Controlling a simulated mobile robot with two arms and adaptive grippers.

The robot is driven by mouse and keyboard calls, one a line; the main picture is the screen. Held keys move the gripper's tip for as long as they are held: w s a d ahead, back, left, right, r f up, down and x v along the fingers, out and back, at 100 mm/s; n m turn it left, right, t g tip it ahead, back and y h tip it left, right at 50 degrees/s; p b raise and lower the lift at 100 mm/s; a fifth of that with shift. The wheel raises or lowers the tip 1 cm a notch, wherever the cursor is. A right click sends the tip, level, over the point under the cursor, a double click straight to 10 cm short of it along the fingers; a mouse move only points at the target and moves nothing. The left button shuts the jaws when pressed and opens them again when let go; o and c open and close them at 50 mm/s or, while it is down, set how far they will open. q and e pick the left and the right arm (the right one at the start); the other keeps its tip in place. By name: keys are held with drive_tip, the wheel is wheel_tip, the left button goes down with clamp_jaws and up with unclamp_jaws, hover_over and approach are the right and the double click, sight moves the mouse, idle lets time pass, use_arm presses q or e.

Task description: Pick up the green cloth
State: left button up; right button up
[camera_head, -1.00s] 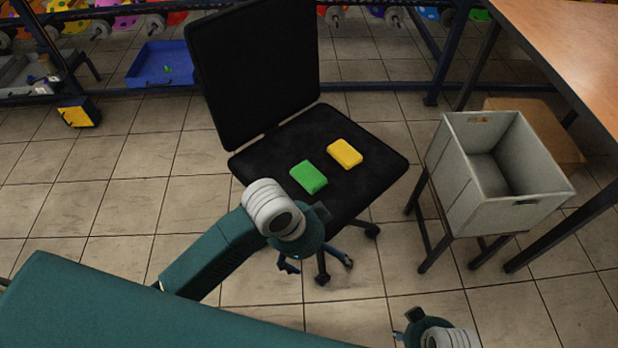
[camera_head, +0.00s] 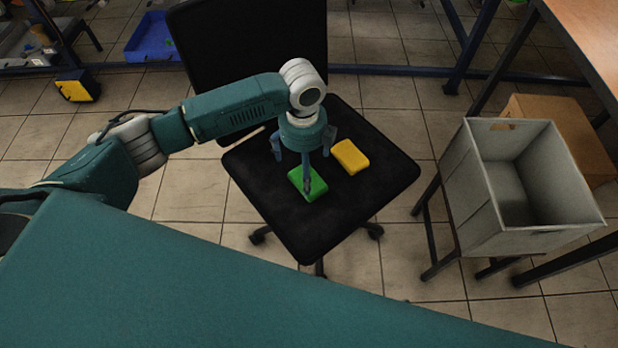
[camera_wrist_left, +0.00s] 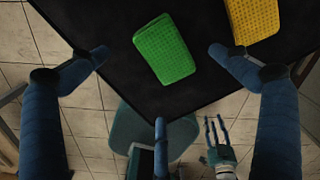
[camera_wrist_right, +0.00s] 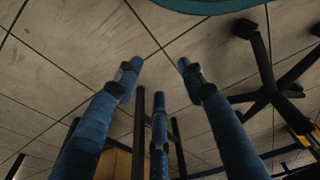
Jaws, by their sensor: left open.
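The green cloth (camera_head: 308,184) is a small folded block lying on the black chair seat (camera_head: 310,222). It also shows in the left wrist view (camera_wrist_left: 163,49), between and ahead of the spread fingers. My left gripper (camera_head: 304,170) points down over the cloth, open and empty, with one finger in front of the cloth in the head view. I cannot tell whether that finger touches it.
A yellow cloth (camera_head: 351,156) lies on the seat just right of the green one. The chair backrest (camera_head: 250,60) rises behind. A grey bin (camera_head: 465,195) on a stand is at the right, beside a cardboard box (camera_head: 560,130) and a wooden table (camera_head: 590,40).

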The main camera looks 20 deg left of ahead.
sight(319, 187)
use_arm(q)
drive_tip(key=shift+w+f, duration=0.1)
drive_tip(key=shift+f, duration=0.85)
wheel_tip(319, 187, down, 4)
drive_tip(key=shift+a+f+b, duration=0.1)
drive_tip(key=shift+f+b, duration=0.1)
drive_tip(key=shift+b, duration=0.5)
drive_tip(key=shift+f, duration=0.35)
use_arm(e)
drive_tip(key=w+r, duration=0.1)
drive_tip(key=r, duration=0.2)
drive_tip(key=w+r, duration=0.1)
drive_tip(key=r, duration=0.1)
drive_tip(key=shift+w+a+r, duration=0.1)
drive_tip(key=shift+w+a, duration=0.05)
drive_tip(key=shift+w, duration=0.15)
use_arm(q)
drive_tip(key=c, duration=1.2)
